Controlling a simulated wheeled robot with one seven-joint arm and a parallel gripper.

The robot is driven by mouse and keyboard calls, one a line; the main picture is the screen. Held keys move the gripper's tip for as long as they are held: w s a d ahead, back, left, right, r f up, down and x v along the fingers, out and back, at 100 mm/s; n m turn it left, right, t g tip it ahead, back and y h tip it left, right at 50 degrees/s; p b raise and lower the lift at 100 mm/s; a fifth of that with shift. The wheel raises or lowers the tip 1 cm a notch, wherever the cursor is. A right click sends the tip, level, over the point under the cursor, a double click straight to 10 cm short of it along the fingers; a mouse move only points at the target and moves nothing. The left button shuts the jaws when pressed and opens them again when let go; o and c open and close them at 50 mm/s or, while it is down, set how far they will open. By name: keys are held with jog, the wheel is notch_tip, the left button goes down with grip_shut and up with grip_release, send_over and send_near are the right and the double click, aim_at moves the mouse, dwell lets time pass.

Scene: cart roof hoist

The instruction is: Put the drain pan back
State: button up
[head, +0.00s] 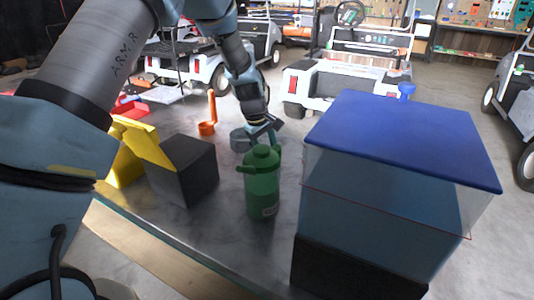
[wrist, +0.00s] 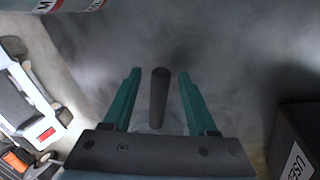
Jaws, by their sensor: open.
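A low grey round vessel (head: 240,139), which looks like the drain pan, sits on the grey bench top behind the green canister. My gripper (head: 268,134) is just to its right in the head view, pointing down, its fingertips partly hidden by the canister. In the wrist view my gripper (wrist: 157,75) has its two teal fingers apart. A dark upright bar (wrist: 159,97), perhaps the pan's handle, shows between them with a gap on each side. A faint round outline lies near the bar's lower end. I cannot tell how deep the bar is between the fingers.
The green canister (head: 262,182) stands close in front of my gripper. A large blue-lidded bin (head: 400,140) fills the right. A black box (head: 184,172) and a yellow box (head: 122,165) stand left. An orange upright-handled cup (head: 207,128) is beyond. White carts (head: 345,85) stand behind the bench.

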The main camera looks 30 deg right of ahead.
jog(key=b+v, duration=0.1)
jog(key=v, duration=1)
